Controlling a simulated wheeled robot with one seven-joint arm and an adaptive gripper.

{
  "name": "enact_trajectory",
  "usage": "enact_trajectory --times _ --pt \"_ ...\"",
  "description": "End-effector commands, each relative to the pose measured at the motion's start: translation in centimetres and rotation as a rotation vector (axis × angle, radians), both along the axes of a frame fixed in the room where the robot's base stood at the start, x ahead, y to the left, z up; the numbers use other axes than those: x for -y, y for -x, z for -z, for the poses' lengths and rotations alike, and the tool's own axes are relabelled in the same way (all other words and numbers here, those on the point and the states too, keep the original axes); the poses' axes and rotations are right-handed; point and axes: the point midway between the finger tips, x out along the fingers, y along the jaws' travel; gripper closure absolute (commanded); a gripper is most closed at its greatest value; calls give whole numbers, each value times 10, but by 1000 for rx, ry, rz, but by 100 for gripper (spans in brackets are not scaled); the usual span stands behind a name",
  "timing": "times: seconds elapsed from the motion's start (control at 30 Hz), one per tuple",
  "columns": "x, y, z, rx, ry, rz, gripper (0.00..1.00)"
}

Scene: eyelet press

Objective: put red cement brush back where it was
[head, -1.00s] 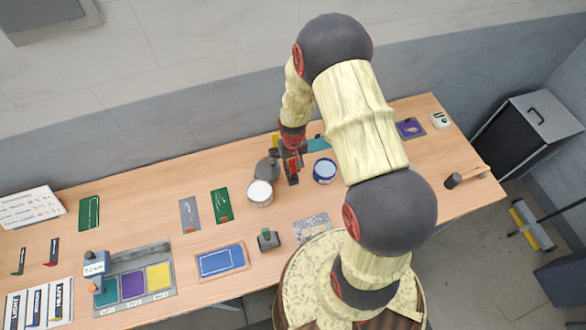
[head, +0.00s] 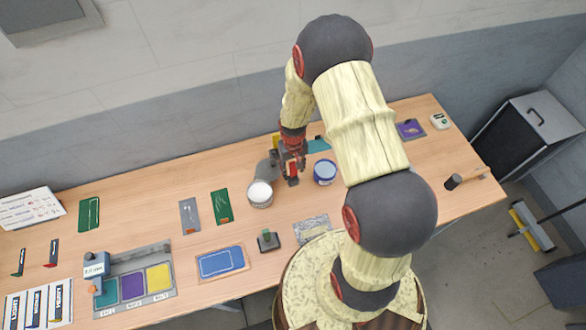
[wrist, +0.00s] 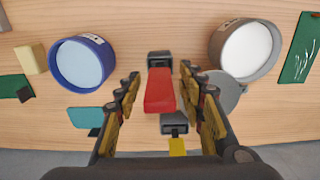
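The red cement brush (wrist: 159,92) lies between the fingers of my gripper (wrist: 160,82) in the wrist view. Bare table shows between the red part and each finger, so my gripper is open around it. Dark blocks show at both ends of the red part, one beyond it (wrist: 160,59) and one nearer (wrist: 174,123); I cannot tell if they are a rest or parts of the brush. In the head view, the gripper (head: 292,172) is low over the table between two tins, with the red brush (head: 293,168) partly hidden by it.
A blue-rimmed tin (head: 325,172) stands to the right of the gripper, a grey tin with white contents (head: 260,194) to the left. A grey disc (wrist: 226,92) lies near the grey tin. Green cards (head: 221,206) lie further left. The table front right is mostly clear.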

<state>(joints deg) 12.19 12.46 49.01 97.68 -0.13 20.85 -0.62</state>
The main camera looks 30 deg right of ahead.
Motion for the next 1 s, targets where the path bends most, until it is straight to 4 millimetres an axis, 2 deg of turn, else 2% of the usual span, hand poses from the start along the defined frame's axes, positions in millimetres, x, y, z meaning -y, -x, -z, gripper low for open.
enact_trajectory --times 0.5,0.77,0.83,0.93,1.0 --pt "0 -1 -98 5 1 0 60" --pt "-1 -1 -123 5 1 -2 60" --pt "-3 -2 -136 20 4 -7 60" --pt "-10 -1 -169 54 11 -20 60" --pt "-18 2 -201 91 17 -35 60"
